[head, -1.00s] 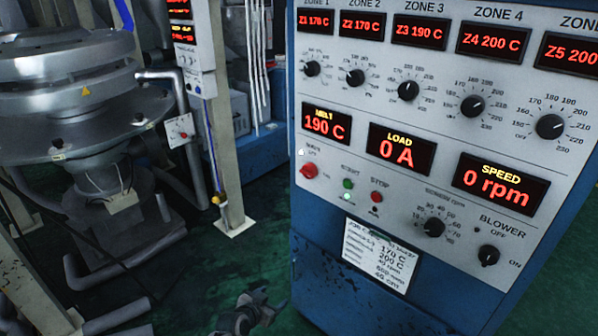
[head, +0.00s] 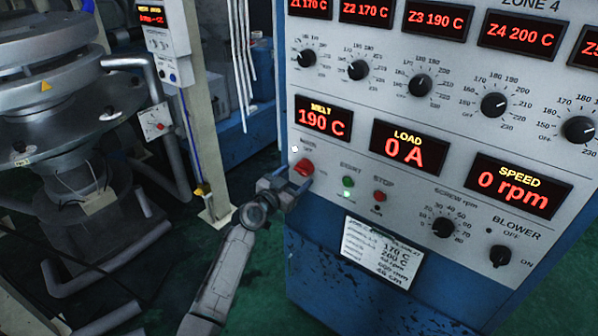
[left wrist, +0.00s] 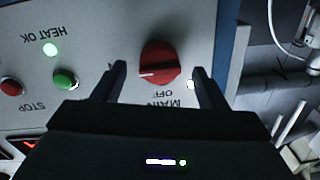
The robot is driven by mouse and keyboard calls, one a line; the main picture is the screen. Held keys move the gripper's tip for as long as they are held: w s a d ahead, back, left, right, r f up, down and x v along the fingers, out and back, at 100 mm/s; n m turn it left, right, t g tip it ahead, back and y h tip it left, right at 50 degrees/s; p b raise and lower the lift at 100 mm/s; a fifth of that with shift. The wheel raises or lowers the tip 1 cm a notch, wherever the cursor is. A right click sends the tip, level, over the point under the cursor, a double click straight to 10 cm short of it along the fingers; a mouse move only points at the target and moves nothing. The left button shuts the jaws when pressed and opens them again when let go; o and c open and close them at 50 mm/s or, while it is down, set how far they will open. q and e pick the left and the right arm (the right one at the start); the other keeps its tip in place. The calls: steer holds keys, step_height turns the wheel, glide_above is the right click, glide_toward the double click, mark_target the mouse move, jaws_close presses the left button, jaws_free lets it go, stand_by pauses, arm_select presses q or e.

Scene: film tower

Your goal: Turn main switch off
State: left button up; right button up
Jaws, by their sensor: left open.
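The main switch is a red rotary knob (head: 303,167) at the lower left of the grey control panel, under the melt display. In the left wrist view the red knob (left wrist: 160,60) appears upside down, with its white pointer mark turned to the left, away from the OFF label (left wrist: 163,94) below it. My left gripper (head: 290,184) is at the knob in the head view. In the left wrist view its two open fingers (left wrist: 157,82) stand either side of the knob, with gaps visible; contact cannot be seen. My right gripper is not in view.
A green start button (head: 348,182) and red stop button (head: 379,196) sit right of the knob. The blower knob (head: 500,256) is lower right. A paper label (head: 383,252) hangs below. A pale post (head: 190,110) and round metal machine (head: 60,90) stand to the left.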

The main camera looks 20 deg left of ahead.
mark_target(303, 169)
arm_select(q)
steer(key=shift+x, duration=1)
steer(key=shift+w+d, duration=0.1)
steer(key=shift+w, duration=0.1)
steer(key=c, duration=1)
steer(key=shift+o, duration=0.2)
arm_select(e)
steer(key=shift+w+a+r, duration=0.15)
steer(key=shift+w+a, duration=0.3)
